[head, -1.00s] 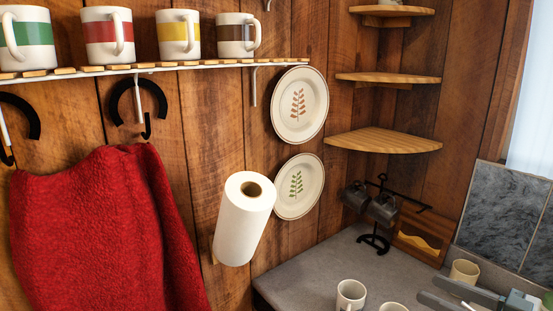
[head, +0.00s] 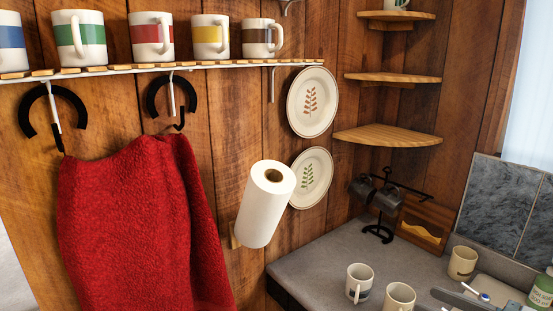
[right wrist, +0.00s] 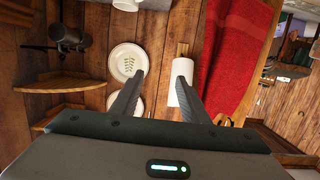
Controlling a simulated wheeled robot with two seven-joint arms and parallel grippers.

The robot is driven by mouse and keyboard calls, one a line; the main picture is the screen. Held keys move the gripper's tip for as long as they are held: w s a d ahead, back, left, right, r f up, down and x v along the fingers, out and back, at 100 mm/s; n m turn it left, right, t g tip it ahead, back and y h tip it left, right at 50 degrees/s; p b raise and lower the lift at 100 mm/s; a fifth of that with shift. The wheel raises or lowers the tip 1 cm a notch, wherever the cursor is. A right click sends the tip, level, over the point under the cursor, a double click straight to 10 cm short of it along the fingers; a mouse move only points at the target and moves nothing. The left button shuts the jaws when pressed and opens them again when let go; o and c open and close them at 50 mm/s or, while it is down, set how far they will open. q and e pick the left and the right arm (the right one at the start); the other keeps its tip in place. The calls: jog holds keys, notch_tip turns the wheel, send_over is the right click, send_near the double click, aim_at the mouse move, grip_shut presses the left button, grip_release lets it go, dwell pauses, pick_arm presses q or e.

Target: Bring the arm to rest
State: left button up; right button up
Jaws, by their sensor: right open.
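My right gripper (head: 462,300) shows only in part at the bottom right edge of the head view, in front of the counter and its mugs. In the right wrist view, its two dark fingers (right wrist: 162,88) stand well apart with nothing between them but the wall behind. The picture there is turned over. A plate (right wrist: 127,62) and the paper towel roll (right wrist: 180,88) appear behind the fingers, apart from them as far as I can tell. My left gripper is in neither view.
The grey counter (head: 315,262) holds a cream mug (head: 360,283), other mugs, a black mug stand (head: 379,233) and a green-labelled bottle (head: 541,292). A red towel (head: 140,220) hangs on hooks. A mug shelf (head: 150,69), wall plates (head: 312,102) and corner shelves (head: 388,136) line the walls.

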jog(key=s+a+f+m+g+h, duration=0.1)
jog(key=s+f+g+h, duration=0.2)
jog(key=f, duration=0.8)
jog(key=s+a+f+m+h, duration=0.15)
jog(key=s+f, duration=0.35)
jog(key=f, duration=0.5)
jog(key=s+a+f+m+g+h, duration=0.1)
jog(key=s+a+f+g+h, duration=0.15)
jog(key=s+f, duration=0.5)
jog(key=s+a+f+m+g+h, duration=0.2)
jog(key=s+a+f+g, duration=0.15)
jog(key=s+f, duration=0.4)
jog(key=s+f+g+b, duration=0.1)
jog(key=s+f+b, duration=0.15)
jog(key=f, duration=1.45)
jog(key=s+f+b, duration=0.1)
jog(key=f+b, duration=0.2)
jog(key=f, duration=1.3)
pick_arm(q)
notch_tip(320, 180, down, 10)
jog(key=b, duration=0.4)
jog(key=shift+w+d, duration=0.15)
pick_arm(e)
jog(key=s+d+f+g, duration=0.1)
jog(key=s+d+f, duration=0.2)
jog(key=s+f, duration=1.4)
notch_tip(320, 180, down, 4)
jog(key=shift+s+d+f+g+h, duration=0.1)
jog(key=shift+s+d+g+h, duration=0.1)
jog(key=shift+g+h, duration=0.1)
